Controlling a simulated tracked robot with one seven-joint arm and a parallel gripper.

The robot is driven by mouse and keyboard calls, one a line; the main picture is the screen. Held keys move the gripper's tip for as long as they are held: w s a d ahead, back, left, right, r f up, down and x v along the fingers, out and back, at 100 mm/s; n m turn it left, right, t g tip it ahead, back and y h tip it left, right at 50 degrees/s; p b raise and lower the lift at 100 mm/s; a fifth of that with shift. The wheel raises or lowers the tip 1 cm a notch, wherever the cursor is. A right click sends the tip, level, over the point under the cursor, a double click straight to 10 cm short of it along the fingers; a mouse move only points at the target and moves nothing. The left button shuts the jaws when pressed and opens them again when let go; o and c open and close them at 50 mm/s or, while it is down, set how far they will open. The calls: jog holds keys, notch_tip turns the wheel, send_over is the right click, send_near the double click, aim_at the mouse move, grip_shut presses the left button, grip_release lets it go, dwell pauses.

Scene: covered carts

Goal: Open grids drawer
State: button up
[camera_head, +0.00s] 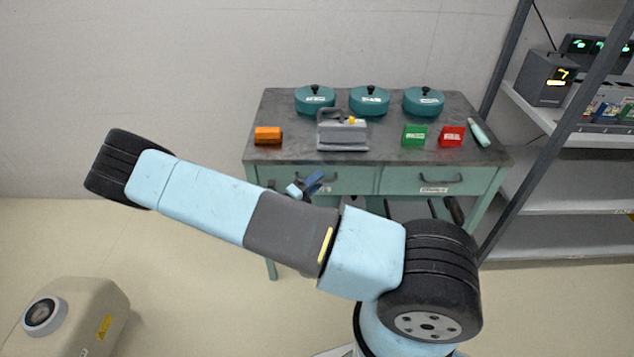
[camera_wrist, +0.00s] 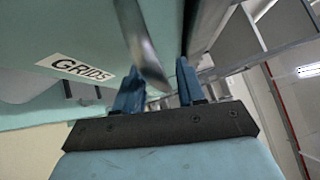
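The drawer with the GRIDS label (camera_wrist: 75,68) fills the upper left of the wrist view. In the head view, the left drawer (camera_head: 358,181) of the grey-topped green cart looks shut, its label partly hidden by my gripper. A curved metal handle (camera_wrist: 145,55) reaches down between the two blue fingers of my gripper (camera_wrist: 158,85) in the wrist view. The fingers stand apart with a gap around the handle, and I see no clear grip on it. In the head view my gripper (camera_head: 305,187) is at the left drawer's front; my arm hides part of the cart below.
The right drawer (camera_head: 435,181) is shut. On the cart top (camera_head: 290,105) stand several teal lidded pots, a grey device (camera_head: 342,133), and orange, green and red boxes. A shelf rack (camera_head: 560,180) stands close on the right. A beige machine (camera_head: 70,315) is on the floor at lower left.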

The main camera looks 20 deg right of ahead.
grip_shut()
dwell(0.4)
